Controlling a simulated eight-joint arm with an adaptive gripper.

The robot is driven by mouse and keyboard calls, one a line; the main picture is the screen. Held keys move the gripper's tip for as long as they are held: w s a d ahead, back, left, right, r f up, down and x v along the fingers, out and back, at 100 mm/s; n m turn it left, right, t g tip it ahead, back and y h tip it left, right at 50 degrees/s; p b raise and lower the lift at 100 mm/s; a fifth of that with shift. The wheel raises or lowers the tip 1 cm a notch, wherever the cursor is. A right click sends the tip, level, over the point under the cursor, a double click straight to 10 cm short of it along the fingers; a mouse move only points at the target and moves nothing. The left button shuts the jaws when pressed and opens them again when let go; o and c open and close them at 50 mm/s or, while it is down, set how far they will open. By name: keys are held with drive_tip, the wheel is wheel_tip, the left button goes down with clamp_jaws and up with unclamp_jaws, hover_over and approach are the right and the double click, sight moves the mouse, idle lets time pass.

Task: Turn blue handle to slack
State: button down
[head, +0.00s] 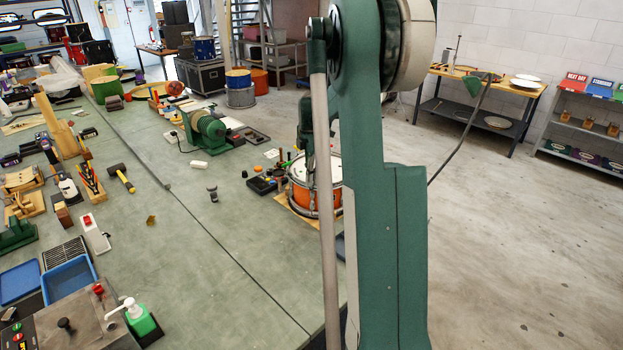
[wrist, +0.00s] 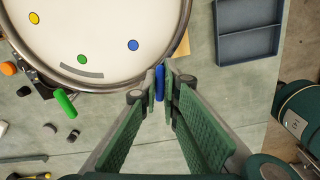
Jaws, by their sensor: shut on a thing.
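The blue handle (wrist: 159,80) is a slim upright bar just outside the drum's metal rim in the wrist view. My gripper (wrist: 161,86) is shut on it, with a fingertip on either side. The drum (wrist: 95,40) shows its white head with yellow, green and blue dots. In the head view the orange drum (head: 301,196) stands on a wooden board on the bench, partly hidden by my arm. The blue handle and my fingertips are hidden there. How far the handle is turned cannot be told.
A green handle (wrist: 65,102) sticks out from the rim to the left. An orange knob (wrist: 8,68) and small dark parts lie left of the drum. A blue-grey tray (wrist: 248,15) lies to the right. The bench (head: 225,265) in front of the drum is largely clear.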

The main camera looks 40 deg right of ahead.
drive_tip(key=shift+n, duration=0.7)
drive_tip(key=c, duration=2.6)
unclamp_jaws()
drive_tip(key=shift+o, duration=0.2)
drive_tip(key=shift+r, duration=0.1)
wheel_tip(320, 180, up, 12)
